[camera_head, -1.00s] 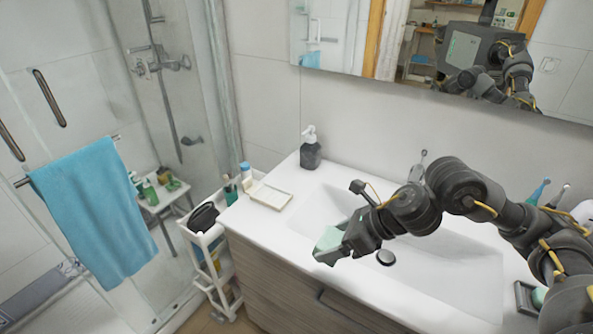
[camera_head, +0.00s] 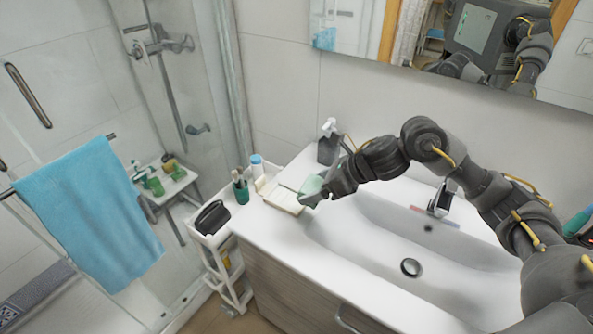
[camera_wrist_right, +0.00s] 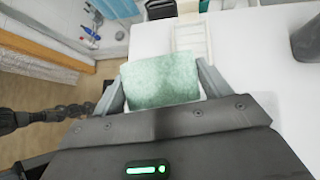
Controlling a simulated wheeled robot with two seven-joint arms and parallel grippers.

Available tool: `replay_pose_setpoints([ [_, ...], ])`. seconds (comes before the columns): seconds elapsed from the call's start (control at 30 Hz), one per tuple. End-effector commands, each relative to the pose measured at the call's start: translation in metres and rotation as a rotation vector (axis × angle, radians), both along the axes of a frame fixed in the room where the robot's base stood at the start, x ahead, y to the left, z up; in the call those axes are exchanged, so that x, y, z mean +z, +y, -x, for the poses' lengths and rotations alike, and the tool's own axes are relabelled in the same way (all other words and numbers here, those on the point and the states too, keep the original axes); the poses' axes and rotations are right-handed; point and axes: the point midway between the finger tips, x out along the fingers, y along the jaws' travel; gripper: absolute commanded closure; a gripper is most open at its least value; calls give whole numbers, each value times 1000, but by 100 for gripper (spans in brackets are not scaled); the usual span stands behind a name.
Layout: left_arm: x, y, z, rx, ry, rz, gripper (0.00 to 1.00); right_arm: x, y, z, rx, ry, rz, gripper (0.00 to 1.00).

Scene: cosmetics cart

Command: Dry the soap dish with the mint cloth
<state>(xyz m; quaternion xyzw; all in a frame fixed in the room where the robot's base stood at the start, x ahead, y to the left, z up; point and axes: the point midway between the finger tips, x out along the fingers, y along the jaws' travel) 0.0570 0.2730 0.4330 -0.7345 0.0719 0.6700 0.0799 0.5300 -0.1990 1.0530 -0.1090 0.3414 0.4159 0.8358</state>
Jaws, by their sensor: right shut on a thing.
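The soap dish (camera_head: 283,202) is a cream rectangular dish at the left end of the white countertop. In the right wrist view its ribbed surface (camera_wrist_right: 190,36) shows just beyond the cloth. The mint cloth (camera_head: 312,185) is a pale green textured piece. My right gripper (camera_head: 309,196) is shut on it, at the right edge of the dish. In the wrist view the cloth (camera_wrist_right: 160,80) sits between the two fingers. I cannot tell whether the cloth touches the dish. My left gripper is not in view.
A dark pump bottle (camera_head: 328,147) stands behind the gripper. A blue-capped bottle (camera_head: 257,168) and a green cup with brushes (camera_head: 240,188) stand left of the dish. The sink basin (camera_head: 450,255) is empty. A white cart (camera_head: 226,262) stands left of the vanity.

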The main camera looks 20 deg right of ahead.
Motion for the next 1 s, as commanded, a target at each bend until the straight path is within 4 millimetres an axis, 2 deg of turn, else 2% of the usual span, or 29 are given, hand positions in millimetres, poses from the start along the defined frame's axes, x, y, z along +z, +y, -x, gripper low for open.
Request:
replay_pose_setpoints([
  [0.03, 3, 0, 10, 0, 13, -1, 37, -1, 7, -20, 9, 1, -8, 45],
  [0.1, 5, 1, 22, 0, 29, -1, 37, -7, 12, -41, 30, -7, -8, 45],
  [0.17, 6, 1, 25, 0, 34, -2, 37, -12, 16, -55, 45, -14, -8, 45],
  [0.23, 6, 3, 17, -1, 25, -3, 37, -16, 19, -67, 58, -20, -4, 45],
  [0.3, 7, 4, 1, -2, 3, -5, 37, -19, 22, -74, 68, -25, -1, 45],
  [0.4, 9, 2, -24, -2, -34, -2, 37, -22, 25, -79, 76, -28, 3, 45],
  [0.5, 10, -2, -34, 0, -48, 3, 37, -22, 27, -80, 79, -30, 5, 45],
  [0.57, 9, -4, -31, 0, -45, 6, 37, -23, 27, -80, 80, -30, 5, 45],
  [0.8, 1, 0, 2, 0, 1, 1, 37, -34, 27, -80, 78, -29, 6, 45],
  [1.0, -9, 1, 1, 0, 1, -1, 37, -54, 26, -80, 76, -27, 4, 45],
])
